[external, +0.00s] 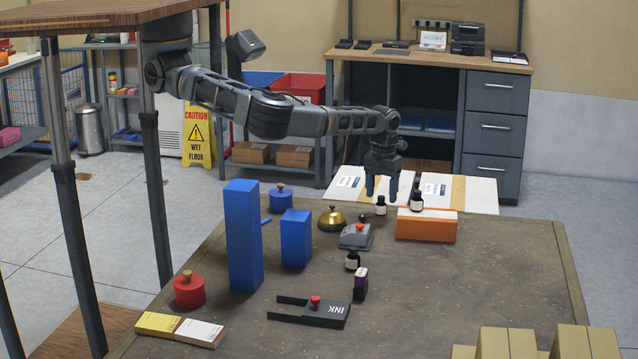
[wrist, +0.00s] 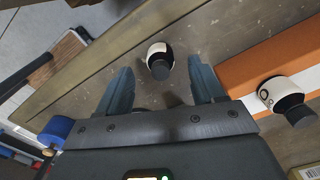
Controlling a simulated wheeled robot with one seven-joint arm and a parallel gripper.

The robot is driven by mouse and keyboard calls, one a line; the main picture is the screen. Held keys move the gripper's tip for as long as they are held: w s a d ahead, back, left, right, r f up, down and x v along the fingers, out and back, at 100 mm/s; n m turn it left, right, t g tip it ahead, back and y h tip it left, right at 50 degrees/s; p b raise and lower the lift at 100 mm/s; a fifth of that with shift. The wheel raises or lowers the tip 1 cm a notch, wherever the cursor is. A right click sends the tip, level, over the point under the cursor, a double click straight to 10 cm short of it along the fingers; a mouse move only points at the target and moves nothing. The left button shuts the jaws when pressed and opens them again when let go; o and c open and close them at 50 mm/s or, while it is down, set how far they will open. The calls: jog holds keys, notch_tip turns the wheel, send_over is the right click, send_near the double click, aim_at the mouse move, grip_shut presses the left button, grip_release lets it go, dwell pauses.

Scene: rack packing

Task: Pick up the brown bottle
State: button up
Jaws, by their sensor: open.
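Small dark bottles with white labels are the likely brown bottle; I cannot tell their exact colour. One bottle (external: 381,206) stands upright on the table left of the orange block. In the wrist view this bottle (wrist: 158,58) shows between and just beyond the fingertips. A second bottle (external: 417,202) stands on the orange block (external: 426,226); it also shows in the wrist view (wrist: 280,95). A third bottle (external: 352,261) stands nearer the table's middle. My gripper (external: 382,191) points down, open and empty, just above the first bottle; I see no contact.
The orange block is close right of the first bottle. A brass bell (external: 332,219), a grey device (external: 356,236), blue blocks (external: 244,240) and a blue knobbed piece (external: 281,199) stand to the left. The table's (external: 460,290) right part is mostly clear.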

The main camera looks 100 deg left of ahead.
aim_at(382, 196)
notch_tip(382, 196, down, 4)
jog(key=shift+d+r, duration=0.1)
jog(key=c, duration=1.1)
jog(key=shift+c, duration=0.2)
